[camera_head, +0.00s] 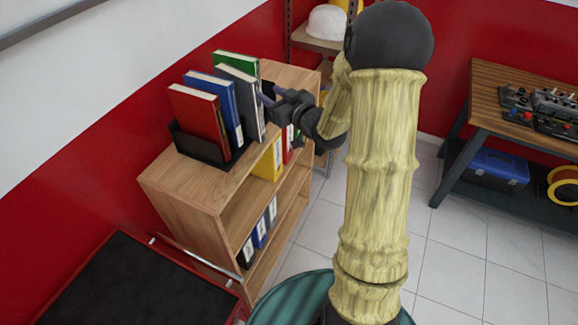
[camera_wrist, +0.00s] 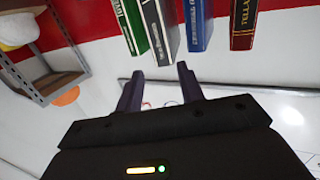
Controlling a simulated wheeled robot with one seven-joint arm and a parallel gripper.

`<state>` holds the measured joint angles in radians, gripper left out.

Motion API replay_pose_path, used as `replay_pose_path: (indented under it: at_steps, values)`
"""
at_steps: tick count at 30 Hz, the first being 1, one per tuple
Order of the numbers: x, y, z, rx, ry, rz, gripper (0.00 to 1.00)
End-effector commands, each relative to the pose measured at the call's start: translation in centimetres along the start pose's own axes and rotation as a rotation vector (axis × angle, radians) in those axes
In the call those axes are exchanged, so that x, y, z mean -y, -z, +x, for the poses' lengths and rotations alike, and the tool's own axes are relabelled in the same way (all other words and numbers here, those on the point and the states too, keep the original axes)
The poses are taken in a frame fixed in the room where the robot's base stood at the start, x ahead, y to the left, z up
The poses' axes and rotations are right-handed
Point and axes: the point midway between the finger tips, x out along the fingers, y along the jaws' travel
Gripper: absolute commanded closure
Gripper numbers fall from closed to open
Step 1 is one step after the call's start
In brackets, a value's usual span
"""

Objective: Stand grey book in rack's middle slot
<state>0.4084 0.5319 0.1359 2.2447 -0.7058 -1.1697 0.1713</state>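The grey book (camera_head: 241,98) stands upright, leaning slightly, in the black rack (camera_head: 203,148) on the wooden shelf unit. It is between the blue book (camera_head: 221,102) and the green book (camera_head: 238,60). Its spine (camera_wrist: 159,27) also shows in the wrist view, between the green and blue spines. My gripper (camera_head: 266,98) is just in front of the grey book's spine. In the wrist view my gripper (camera_wrist: 159,70) has its two fingers apart, with nothing between them; the spine lies beyond the tips. The book's foot is partly hidden by the rack.
A red book (camera_head: 199,122) stands at the rack's near end. The shelf unit (camera_head: 183,190) holds yellow, blue and other binders below. A metal shelf with a white helmet (camera_head: 327,22) is behind. A workbench (camera_head: 500,85) stands at right; the tiled floor between is clear.

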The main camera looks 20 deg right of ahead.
Motion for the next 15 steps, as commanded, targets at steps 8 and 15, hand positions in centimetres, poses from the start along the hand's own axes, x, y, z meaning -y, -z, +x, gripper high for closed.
replay_pose_path:
  at_steps: [8, 15]
  values:
    - [1.8, -3.1, -2.9, 0.368, -0.155, -0.013, 0.62]
    - [4.6, -6.2, -9.4, 0.732, -0.267, 0.05, 0.62]
